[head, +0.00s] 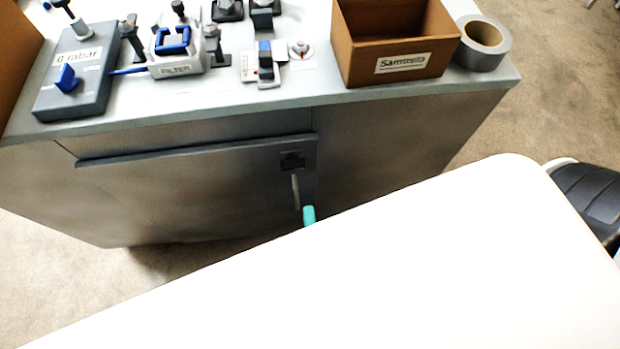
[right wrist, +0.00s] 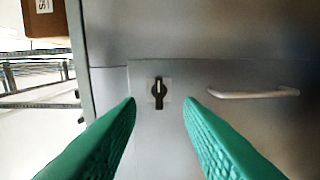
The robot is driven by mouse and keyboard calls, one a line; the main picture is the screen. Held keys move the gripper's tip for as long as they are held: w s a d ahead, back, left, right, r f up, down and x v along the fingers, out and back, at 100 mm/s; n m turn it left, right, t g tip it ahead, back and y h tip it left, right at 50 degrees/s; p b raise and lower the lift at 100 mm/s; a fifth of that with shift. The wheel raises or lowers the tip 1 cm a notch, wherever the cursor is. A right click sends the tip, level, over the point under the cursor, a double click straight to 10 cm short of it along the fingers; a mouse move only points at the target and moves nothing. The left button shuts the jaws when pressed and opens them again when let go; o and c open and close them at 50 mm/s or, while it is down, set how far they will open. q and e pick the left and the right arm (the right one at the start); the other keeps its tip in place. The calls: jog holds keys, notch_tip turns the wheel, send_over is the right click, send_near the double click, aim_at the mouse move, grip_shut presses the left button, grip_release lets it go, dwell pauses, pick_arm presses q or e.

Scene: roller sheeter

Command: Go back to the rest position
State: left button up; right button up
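My right gripper (right wrist: 161,100) is open and empty in the right wrist view, its two green fingers wide apart. A dark turn latch (right wrist: 158,93) on the grey cabinet front shows between the fingertips, beyond them; no contact is visible. In the head view only a small green part of the right gripper (head: 308,215) shows in front of the cabinet; a large white surface, probably my arm, hides the rest. My left gripper is in neither view.
A grey cabinet (head: 380,135) stands ahead, with a pale bar handle (right wrist: 255,94) on its front. Its top holds a grey control box (head: 95,95), a filter unit (head: 178,62), several fittings, an open brown box (head: 365,66) and a tape roll (head: 484,43).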

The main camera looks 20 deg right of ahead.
jog(key=shift+f, duration=0.1)
dwell(0.3)
jog(key=s+a+f+n+g+y+p, duration=0.2)
jog(key=f+n+g+y, duration=0.5)
jog(key=f+n, duration=1.15)
jog(key=s+d+f+n+g+h, duration=0.2)
jog(key=s+d+f+n+g, duration=0.3)
jog(key=s+d+f+g, duration=0.4)
jog(key=s+d+f, duration=0.6)
jog(key=s+f, duration=0.2)
jog(key=f, duration=0.1)
jog(key=shift+d+f+p, duration=0.35)
jog(key=shift+d+f, duration=0.05)
jog(key=shift+w, duration=0.1)
jog(key=shift+c, duration=0.3)
